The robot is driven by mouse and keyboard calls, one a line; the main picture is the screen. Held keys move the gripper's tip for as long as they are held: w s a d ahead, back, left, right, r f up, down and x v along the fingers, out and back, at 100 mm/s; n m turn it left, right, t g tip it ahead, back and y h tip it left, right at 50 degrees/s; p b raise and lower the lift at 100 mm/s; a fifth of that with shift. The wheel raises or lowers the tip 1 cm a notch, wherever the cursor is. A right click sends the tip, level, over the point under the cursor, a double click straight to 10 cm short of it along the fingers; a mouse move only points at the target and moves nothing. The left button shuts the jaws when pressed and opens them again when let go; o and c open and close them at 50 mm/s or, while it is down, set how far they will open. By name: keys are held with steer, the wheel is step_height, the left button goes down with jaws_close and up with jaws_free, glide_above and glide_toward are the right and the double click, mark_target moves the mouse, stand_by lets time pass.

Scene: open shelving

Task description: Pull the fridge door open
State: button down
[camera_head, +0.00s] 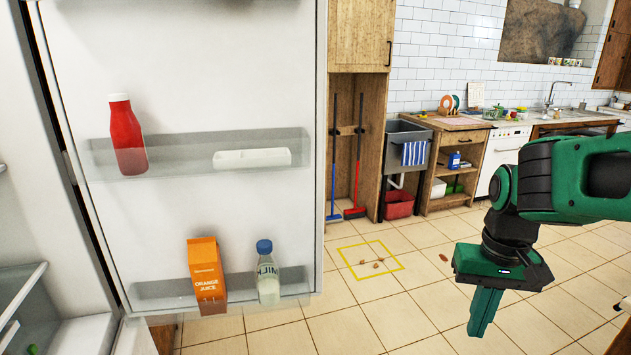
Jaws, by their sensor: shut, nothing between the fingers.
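The fridge door (230,85) stands open at the left, with its white inner side facing me. Its shelves hold a red bottle (127,135), an orange juice carton (206,276) and a bottle with a blue cap (267,272). Part of the fridge interior (30,215) shows at the far left edge. The door's outer side and handle are hidden. My gripper (481,328) is at the right, pointing down over the tiled floor, shut and empty. It is well apart from the door.
A yellow square outline (351,245) with small brown items inside lies on the tiled floor. A tall wooden cabinet with a blue and a red broom, a sink (408,137) and a counter (457,122) stand behind.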

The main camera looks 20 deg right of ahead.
steer(key=w+a+r+n+t+y, duration=0.1)
steer(key=w+a+r+n+t, duration=0.1)
steer(key=w+a+r+n, duration=0.6)
steer(key=w+a+r+n+t+y, duration=0.15)
steer(key=w+r+n, duration=0.45)
steer(key=w, duration=0.6)
steer(key=w+a+r+n+t+y, duration=0.1)
steer(key=w+a+r+n+t, duration=0.2)
steer(key=w+a+r+n, duration=0.55)
glide_toward(305, 193)
step_height(305, 193, down, 3)
steer(key=s+a, duration=0.2)
steer(key=shift+w+d+f+m, duration=0.1)
steer(key=shift+w+f+m, duration=0.15)
steer(key=shift+w, duration=0.35)
steer(key=shift+w+d+f+m, duration=0.1)
steer(key=shift+w+m, duration=0.1)
steer(key=shift+w, duration=0.4)
steer(key=shift+w+d, duration=0.1)
steer(key=shift+w, duration=0.85)
